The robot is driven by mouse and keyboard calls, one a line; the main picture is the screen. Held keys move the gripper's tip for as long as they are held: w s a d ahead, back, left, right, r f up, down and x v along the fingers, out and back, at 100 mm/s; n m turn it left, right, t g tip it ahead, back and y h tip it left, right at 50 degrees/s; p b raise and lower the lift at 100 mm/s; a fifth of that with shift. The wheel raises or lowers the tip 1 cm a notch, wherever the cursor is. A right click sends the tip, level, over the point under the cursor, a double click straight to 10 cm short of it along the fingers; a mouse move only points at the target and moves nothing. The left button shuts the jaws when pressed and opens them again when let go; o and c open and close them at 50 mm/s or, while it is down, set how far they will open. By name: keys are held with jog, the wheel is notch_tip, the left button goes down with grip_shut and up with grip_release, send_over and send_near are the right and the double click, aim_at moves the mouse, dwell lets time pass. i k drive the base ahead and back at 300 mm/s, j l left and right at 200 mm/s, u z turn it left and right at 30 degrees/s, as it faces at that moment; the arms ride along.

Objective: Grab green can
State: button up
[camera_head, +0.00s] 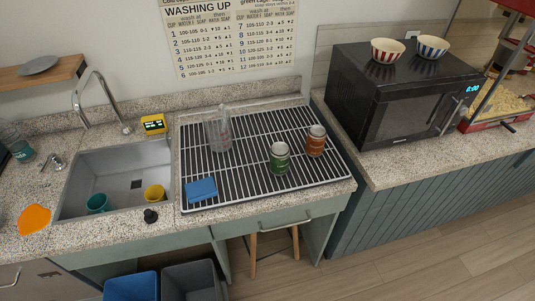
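The green can (279,157) stands upright on the dark ribbed drying rack (240,183) to the right of the sink. An orange-brown can (315,141) stands just behind it to the right, with a small gap between them. My gripper is not visible in the head view.
A clear pitcher-like vessel (219,131) stands on the rack to the left, and a blue sponge or cloth (201,190) lies at its front left. The sink (118,178) holds teal and yellow cups. A black microwave (398,98) stands to the right. The rack's front right is clear.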

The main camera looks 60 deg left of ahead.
aim_at(279, 152)
jog(key=i+u, duration=0.15)
jog(key=u, duration=0.25)
jog(key=i+u, duration=0.15)
jog(key=u, duration=0.25)
jog(key=i+u, duration=0.15)
jog(key=u, duration=0.3)
jog(key=i+l+u, duration=0.15)
jog(key=u, duration=0.25)
jog(key=i+l+u, duration=0.1)
jog(key=u, duration=0.3)
jog(key=i+l+u, duration=0.1)
jog(key=u, duration=0.4)
jog(key=i+l+u, duration=0.25)
jog(key=u, duration=0.2)
jog(key=i+l+u, duration=0.2)
jog(key=u, duration=0.3)
